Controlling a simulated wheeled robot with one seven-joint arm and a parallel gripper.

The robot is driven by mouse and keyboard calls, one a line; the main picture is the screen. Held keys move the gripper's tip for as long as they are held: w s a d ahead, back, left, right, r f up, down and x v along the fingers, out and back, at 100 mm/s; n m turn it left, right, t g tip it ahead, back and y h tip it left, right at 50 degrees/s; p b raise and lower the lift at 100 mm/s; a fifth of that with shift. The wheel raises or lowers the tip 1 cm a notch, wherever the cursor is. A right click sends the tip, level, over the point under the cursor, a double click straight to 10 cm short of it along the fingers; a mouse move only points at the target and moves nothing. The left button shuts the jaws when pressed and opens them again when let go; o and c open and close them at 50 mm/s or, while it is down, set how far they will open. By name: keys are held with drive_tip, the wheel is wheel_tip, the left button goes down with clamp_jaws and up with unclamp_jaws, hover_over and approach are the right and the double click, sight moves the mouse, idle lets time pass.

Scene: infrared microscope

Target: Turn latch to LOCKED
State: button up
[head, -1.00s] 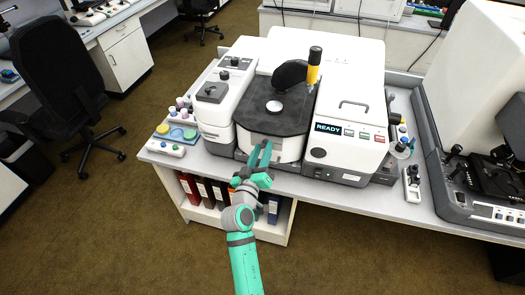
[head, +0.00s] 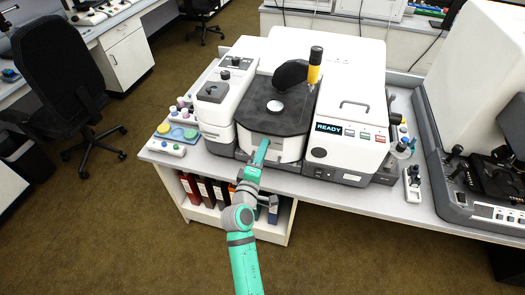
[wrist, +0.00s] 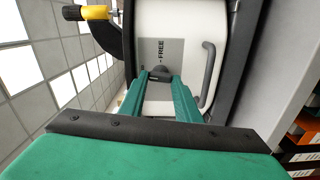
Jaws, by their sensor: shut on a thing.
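The latch (wrist: 160,73) is a small dark handle on the white front of the microscope (wrist: 150,25), seen between my fingertips in the wrist view. A grey plate (wrist: 172,50) beside it carries the word FREE; no other word on it is readable. My gripper (wrist: 160,78) has its two green fingers on either side of the latch and is shut on it. In the head view, my gripper (head: 262,146) meets the lower front of the microscope (head: 330,55), below the dark stage (head: 270,112), and hides the latch.
A curved grey handle (wrist: 209,75) lies right of the fingers in the wrist view. A panel reading READY (head: 329,128) is to the right in the head view. Binders (head: 205,190) stand under the table edge (head: 340,198). The floor at left front is open.

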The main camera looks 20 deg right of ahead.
drive_tip(key=shift+n, duration=0.6)
drive_tip(key=o, duration=1)
drive_tip(key=shift+o, duration=0.2)
drive_tip(key=v, duration=1)
drive_tip(key=shift+s+a, duration=0.3)
drive_tip(key=shift+f, duration=0.1)
